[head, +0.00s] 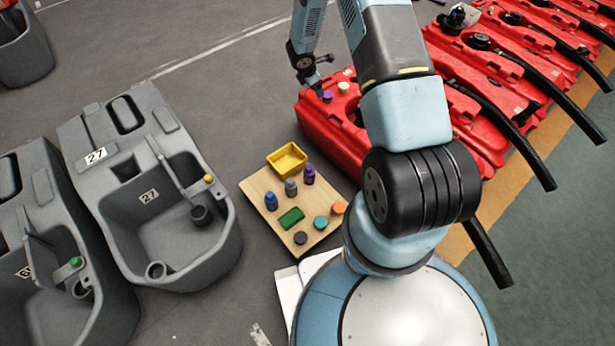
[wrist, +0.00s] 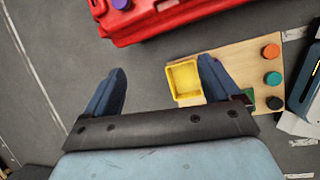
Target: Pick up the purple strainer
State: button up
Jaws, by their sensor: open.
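The purple strainer (head: 309,175) stands upright on a wooden board (head: 262,187), beside a grey strainer (head: 291,187) and a blue strainer (head: 271,201). My gripper (head: 319,77) is open and empty at the top of the head view, beyond the board and over the near end of a red tank. In the wrist view its two fingers (wrist: 162,78) are spread apart over grey floor. The board (wrist: 235,52) lies to the right there, partly behind the right finger. The purple strainer cannot be made out in the wrist view.
A yellow tray (head: 288,160), a green tray (head: 291,218) and orange, teal and dark caps share the board. Red tanks (head: 340,130) stand behind and right, one bearing a purple cap (head: 327,96). Grey tanks (head: 140,190) stand left. Floor between is clear.

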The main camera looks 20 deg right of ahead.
jog(key=s+a+f+n+g+y, duration=0.1)
jog(key=s+f+n, duration=0.1)
jog(key=f, duration=0.6)
jog(key=s+a+f+n, duration=0.1)
jog(key=s+a+f, duration=0.1)
jog(key=f, duration=0.6)
jog(key=n+g+y, duration=0.1)
jog(key=n+y, duration=0.1)
jog(key=n, duration=0.2)
send_over(309, 169)
notch_tip(309, 169, down, 15)
notch_tip(309, 169, down, 8)
jog(key=shift+w+r, duration=0.1)
jog(key=shift+r, duration=0.05)
jog(key=shift+w+d+f, duration=0.1)
jog(key=shift+f, duration=0.85)
jog(key=shift+w+d+f, duration=0.15)
jog(key=shift+f, duration=0.8)
jog(key=shift+w+d+f, duration=0.1)
jog(key=shift+f, duration=0.85)
jog(key=c, duration=1.1)
jog(key=shift+r, duration=0.1)
jog(key=shift+c, duration=0.2)
